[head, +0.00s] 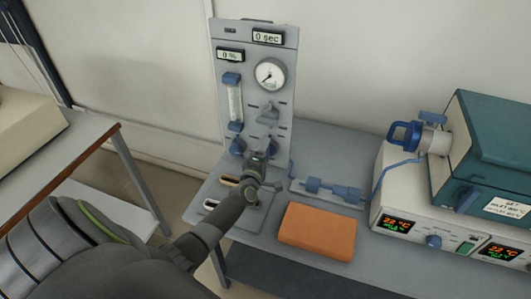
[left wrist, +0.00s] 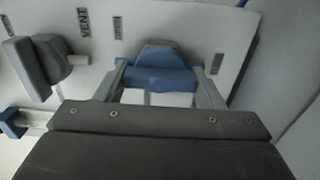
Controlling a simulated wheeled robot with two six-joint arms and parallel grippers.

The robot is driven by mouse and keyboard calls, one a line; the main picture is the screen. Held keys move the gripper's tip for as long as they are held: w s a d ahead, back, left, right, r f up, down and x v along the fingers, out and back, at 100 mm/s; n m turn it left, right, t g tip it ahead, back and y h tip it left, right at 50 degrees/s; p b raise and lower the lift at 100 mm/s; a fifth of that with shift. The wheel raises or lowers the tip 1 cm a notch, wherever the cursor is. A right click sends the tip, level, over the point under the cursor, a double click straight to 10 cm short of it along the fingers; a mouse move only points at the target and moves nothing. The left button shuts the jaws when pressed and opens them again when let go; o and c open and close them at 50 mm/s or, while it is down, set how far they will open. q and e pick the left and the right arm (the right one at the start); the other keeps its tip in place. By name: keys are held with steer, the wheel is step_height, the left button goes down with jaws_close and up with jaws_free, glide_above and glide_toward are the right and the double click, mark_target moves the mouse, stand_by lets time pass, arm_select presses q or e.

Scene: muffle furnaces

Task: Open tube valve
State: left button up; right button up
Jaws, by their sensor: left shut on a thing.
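The upright grey gas panel (head: 287,60) carries a dial gauge (head: 270,74), a flow tube (head: 234,103) and several grey and blue knobs. My left gripper (head: 258,163) reaches in from the lower left to the panel's lower part. In the left wrist view, its two fingers (left wrist: 162,85) stand on either side of a blue knob (left wrist: 160,77) and are shut on it. The knob's label is not readable. A grey handle (left wrist: 36,66) sits to the left, near the word VENT. My right gripper is not in view.
An orange block (head: 318,231) lies on the bench in front of the panel. Blue tube fittings (head: 346,194) lie behind it. A teal furnace (head: 495,135) on a white control base (head: 388,195) stands at the right. Another table (head: 62,152) is at the left.

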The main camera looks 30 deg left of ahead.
arm_select(q)
steer(key=o, duration=1)
steer(key=shift+s, duration=0.1)
steer(key=shift+v, duration=8.65)
steer(key=shift+f, duration=0.1)
